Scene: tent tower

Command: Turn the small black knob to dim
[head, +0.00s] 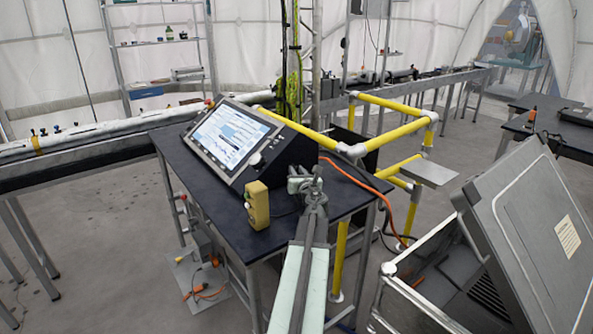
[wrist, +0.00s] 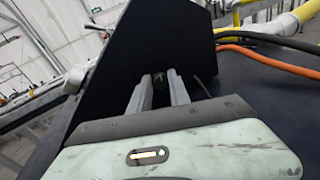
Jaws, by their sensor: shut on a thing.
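The black console (head: 295,150) with a tilted lit screen (head: 230,138) stands on the dark table; its black side panel (wrist: 150,45) fills the upper middle of the wrist view. The small black knob (wrist: 159,76) shows dark between my fingertips, low on that panel. My gripper (wrist: 160,84) is shut on it. In the head view my gripper (head: 305,180) reaches the console's right side from the front, and the small knob is hidden there. How far the knob is turned cannot be told.
A pale knob (head: 256,159) sits on the console's front, left of my gripper. A yellow box (head: 257,206) stands on the dark table (head: 215,190). An orange cable (head: 350,178) and yellow railings (head: 395,104) are to the right. An open grey case (head: 525,225) stands at the right.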

